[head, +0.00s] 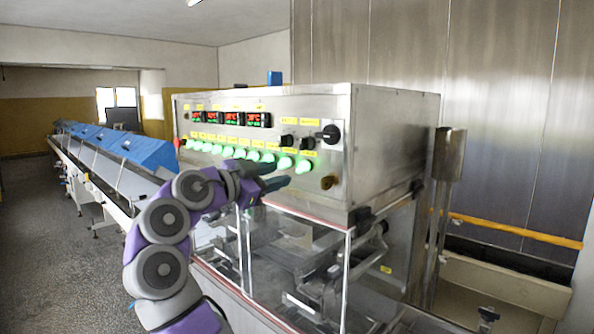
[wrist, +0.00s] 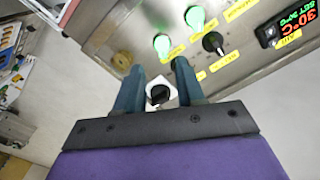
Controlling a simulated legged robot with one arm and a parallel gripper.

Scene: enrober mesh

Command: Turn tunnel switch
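The control panel (head: 265,145) carries a row of lit green buttons and several black knobs; its yellow labels are too small to read, so I cannot tell which marks the tunnel. A large black rotary switch (head: 331,133) on a pale square plate sits at the panel's right end. In the wrist view a black switch on a pale plate (wrist: 160,93), apparently the same one, shows between my fingers. My gripper (head: 283,174) is open and empty, in front of the lower panel, below and left of the large switch. I cannot tell any contact.
A smaller black knob (wrist: 213,42) and green buttons (wrist: 161,45) lie close to the fingers. Red-and-green displays (head: 258,119) line the panel's top. A brass-coloured lock or knob (head: 328,182) sits at lower right. Clear guards (head: 295,260) stand below; a conveyor (head: 110,160) runs left.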

